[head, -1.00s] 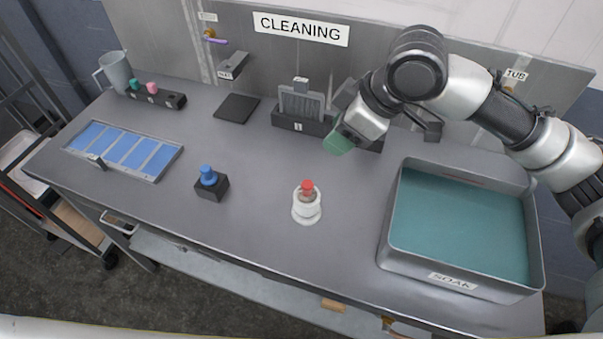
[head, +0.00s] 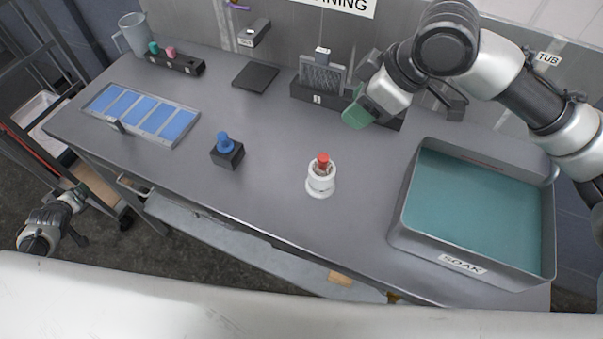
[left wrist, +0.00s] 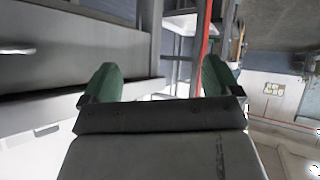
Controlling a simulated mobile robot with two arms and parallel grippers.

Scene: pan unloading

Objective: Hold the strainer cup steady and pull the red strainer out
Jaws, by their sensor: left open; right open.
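The red strainer (head: 323,161) stands upright in the white strainer cup (head: 320,184) on the grey table, its red top showing above the cup. My right gripper (head: 356,118) is open and empty, with green fingertips, above the table behind and to the right of the cup. My left arm's end (head: 42,232) shows low at the left edge of the head view, off the table beside the cart. In the left wrist view my left gripper (left wrist: 160,82) is open, with nothing between its green fingers. The strainer's lower part is hidden inside the cup.
A soak tub (head: 402,215) stands at the right of the table. A blue-knobbed block (head: 228,155) sits left of the cup, with a blue-panelled tray (head: 190,128) farther left. A rack (head: 300,90) stands behind. The table around the cup is clear.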

